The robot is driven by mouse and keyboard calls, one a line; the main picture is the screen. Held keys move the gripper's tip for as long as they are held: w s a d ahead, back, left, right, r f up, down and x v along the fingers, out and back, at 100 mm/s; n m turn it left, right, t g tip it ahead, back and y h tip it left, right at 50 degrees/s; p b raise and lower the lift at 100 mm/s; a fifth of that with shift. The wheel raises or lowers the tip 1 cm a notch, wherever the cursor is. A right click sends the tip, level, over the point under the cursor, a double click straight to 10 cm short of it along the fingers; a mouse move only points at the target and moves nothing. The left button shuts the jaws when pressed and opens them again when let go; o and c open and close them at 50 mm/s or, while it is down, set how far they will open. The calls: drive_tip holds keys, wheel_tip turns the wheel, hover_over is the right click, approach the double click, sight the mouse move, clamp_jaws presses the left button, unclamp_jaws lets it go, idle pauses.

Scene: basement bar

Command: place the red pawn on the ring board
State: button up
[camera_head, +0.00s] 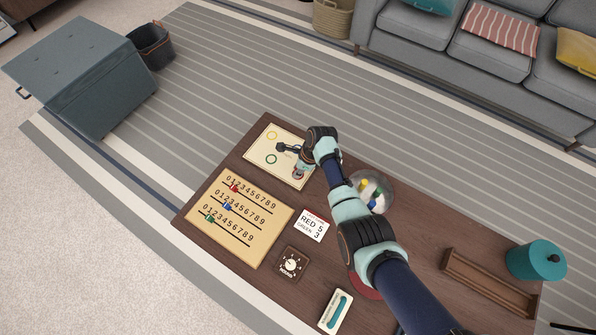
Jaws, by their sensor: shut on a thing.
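The ring board (256,152) is a cream panel at the far left end of the dark wooden table. It carries a yellow ring (272,135) and a green ring (271,159); my arm hides part of its right side. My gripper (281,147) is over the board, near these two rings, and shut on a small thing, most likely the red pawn. The pawn is too small and covered to make out, and I cannot tell whether it touches the board. A clear bowl (386,196) behind my arm holds several pieces, yellow and blue among them.
A number board (261,253) with red, blue and green sliders lies in front of the ring board. A card (313,226) reading RED 5, GREEN 3, a dial box (291,263), a wooden rack (487,283) and a teal canister (536,261) occupy the rest.

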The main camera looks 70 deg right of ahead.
drive_tip(key=shift+r, duration=0.1)
drive_tip(key=shift+f, duration=0.25)
drive_tip(key=o, duration=0.8)
drive_tip(key=p+v, duration=0.8)
drive_tip(key=v, duration=0.4)
drive_tip(key=shift+r, duration=0.25)
